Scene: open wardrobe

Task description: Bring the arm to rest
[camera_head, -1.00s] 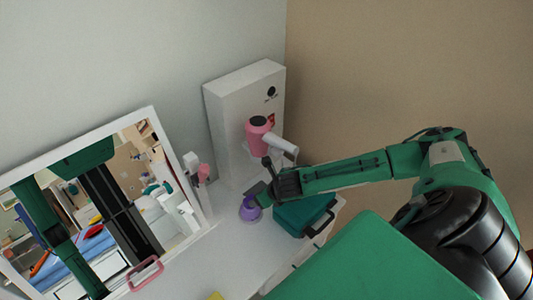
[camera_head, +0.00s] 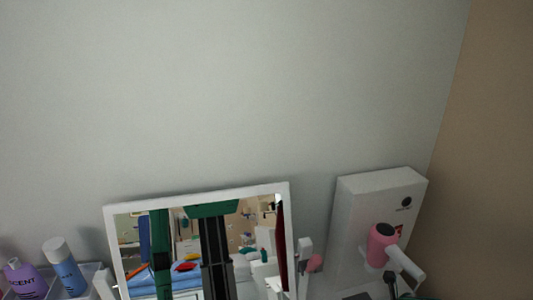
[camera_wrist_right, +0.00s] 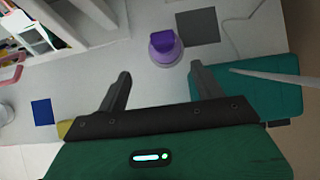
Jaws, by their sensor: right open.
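My right gripper (camera_wrist_right: 160,70) shows in the right wrist view with its two dark fingers spread wide apart and nothing between them. It is above a white tabletop (camera_wrist_right: 155,85). A purple-topped round item (camera_wrist_right: 165,47) stands on the tabletop just beyond the fingertips. A teal case (camera_wrist_right: 262,85) lies to the right, partly behind the right finger. In the head view only a small dark and green piece shows at the bottom right edge, and I cannot tell whether it is my arm. My left gripper is in neither view.
A white-framed mirror (camera_head: 110,237) reflects the room. To its right, a pink hair dryer (camera_head: 381,246) hangs by a white box (camera_head: 365,205). A purple bottle (camera_head: 25,280) and a blue bottle (camera_head: 66,270) stand at the lower left. The wall above is bare.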

